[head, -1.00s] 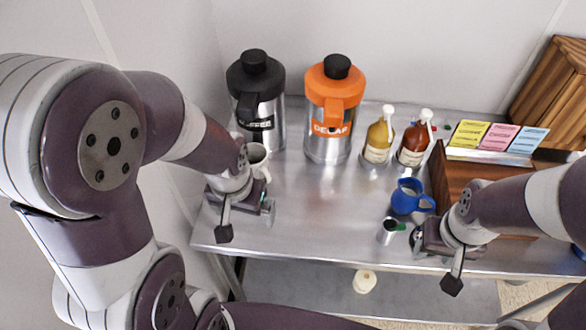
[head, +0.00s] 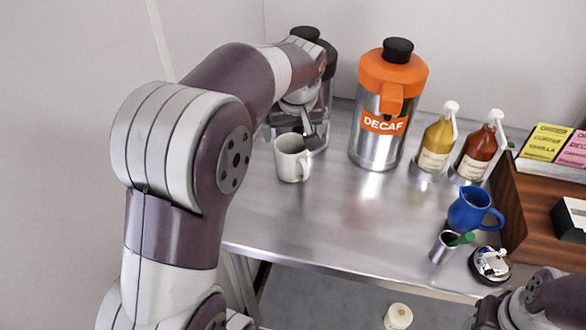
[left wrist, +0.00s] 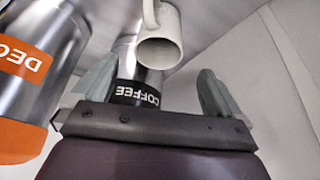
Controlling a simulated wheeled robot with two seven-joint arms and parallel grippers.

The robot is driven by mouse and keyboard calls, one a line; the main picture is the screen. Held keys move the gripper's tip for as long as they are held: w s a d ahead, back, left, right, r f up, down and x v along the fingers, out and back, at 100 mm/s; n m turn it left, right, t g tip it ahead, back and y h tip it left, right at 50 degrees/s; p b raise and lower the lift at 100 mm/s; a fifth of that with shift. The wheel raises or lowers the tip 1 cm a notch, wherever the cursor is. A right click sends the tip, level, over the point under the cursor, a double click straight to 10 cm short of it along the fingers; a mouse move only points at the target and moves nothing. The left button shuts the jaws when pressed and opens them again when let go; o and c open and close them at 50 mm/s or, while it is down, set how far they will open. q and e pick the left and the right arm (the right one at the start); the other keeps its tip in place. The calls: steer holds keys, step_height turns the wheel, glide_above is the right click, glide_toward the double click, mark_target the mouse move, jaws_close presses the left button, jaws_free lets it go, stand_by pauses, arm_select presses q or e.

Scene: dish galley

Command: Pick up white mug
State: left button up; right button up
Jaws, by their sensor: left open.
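The white mug (head: 292,163) stands upright on the steel counter in the head view, in front of the black-topped coffee dispenser (head: 328,62). Its handle shows at the lower right. My left gripper (head: 298,131) is open just behind and above the mug, apart from it as far as I can see. In the left wrist view the mug (left wrist: 168,48) shows beyond the open, empty fingers (left wrist: 153,86), roughly between them. My right gripper (head: 488,313) is only partly in view at the bottom right edge; its jaws are hidden.
An orange-topped decaf dispenser (head: 380,145) stands right of the mug. Two pump bottles, yellow (head: 436,145) and red-brown (head: 477,155), a blue pitcher (head: 468,210) and a small metal cup (head: 440,252) stand farther right. The counter's front middle (head: 345,230) is clear.

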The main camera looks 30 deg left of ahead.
arm_select(q)
glide_toward(292, 152)
steer(key=f, duration=0.5)
steer(key=shift+s+a+f, duration=0.1)
steer(key=shift+a+f, duration=0.15)
steer(key=shift+f, duration=0.15)
steer(key=shift+r, duration=0.1)
steer(key=c, duration=1.1)
